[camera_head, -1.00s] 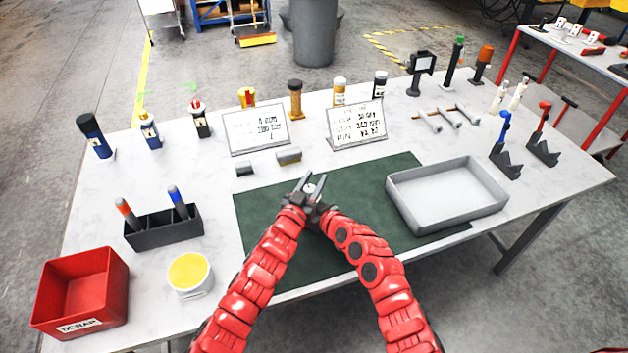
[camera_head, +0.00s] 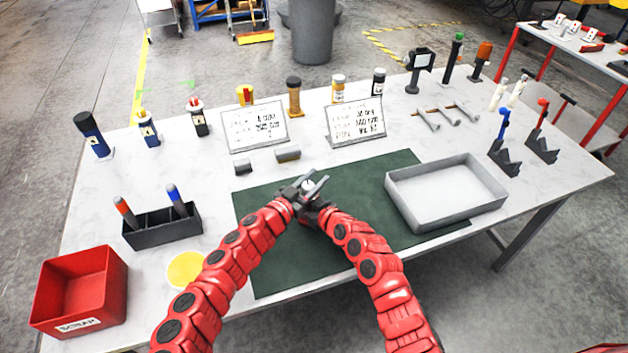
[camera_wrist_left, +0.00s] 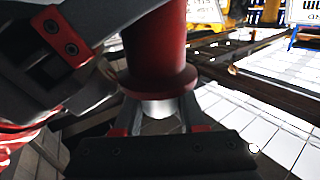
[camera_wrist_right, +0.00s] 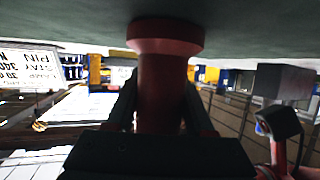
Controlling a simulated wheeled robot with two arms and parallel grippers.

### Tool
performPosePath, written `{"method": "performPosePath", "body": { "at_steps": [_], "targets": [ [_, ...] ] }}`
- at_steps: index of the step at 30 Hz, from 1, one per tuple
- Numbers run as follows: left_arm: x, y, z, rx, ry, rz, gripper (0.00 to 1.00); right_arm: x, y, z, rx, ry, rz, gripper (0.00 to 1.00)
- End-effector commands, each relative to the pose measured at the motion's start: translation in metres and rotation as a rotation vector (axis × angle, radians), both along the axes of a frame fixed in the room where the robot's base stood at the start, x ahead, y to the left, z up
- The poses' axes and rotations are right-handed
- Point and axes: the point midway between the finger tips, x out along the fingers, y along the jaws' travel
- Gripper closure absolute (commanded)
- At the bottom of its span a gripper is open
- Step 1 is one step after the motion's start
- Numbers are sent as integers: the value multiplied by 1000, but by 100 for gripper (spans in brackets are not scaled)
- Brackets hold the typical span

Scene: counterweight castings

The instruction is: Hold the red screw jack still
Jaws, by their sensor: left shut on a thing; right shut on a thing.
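The red screw jack (camera_wrist_right: 162,75) stands on the green mat (camera_head: 345,240), its wide flange against the mat in the right wrist view. My right gripper (camera_head: 317,200) is shut on its red body, a finger on each side. In the left wrist view the jack (camera_wrist_left: 158,50) shows a red body, a flange and a pale metal part beyond it. My left gripper (camera_head: 299,190) is shut on that metal part (camera_wrist_left: 160,107). In the head view both grippers meet above the mat and hide most of the jack; only a pale round top (camera_head: 308,186) shows between them.
A grey tray (camera_head: 440,222) lies to the right on the mat's edge. Two small metal blocks (camera_head: 288,154) and two sign boards (camera_head: 356,122) stand behind. A pen holder (camera_head: 165,232), red scrap bin (camera_head: 75,260) and yellow-topped tub (camera_head: 186,268) are at left.

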Motion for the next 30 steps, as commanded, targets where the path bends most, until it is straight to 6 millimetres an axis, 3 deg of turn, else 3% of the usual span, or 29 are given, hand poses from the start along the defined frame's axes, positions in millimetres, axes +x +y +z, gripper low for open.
{"method": "performPosePath", "body": {
  "at_steps": [16, 17, 21, 30],
  "targets": [
    [-2, -4, 4, -2, 3, -73, 100, -2, -1, -5, -6, 11, 1, 100],
    [-2, -4, 4, -2, 3, -74, 57, -2, -1, -5, -6, 11, 1, 100],
    [-2, -3, 3, 0, 5, -73, 32, -2, -1, -5, -6, 10, 1, 100],
    [-2, -3, 2, 2, 6, -71, 30, -2, -1, -5, -5, 10, 1, 100]
  ]
}}
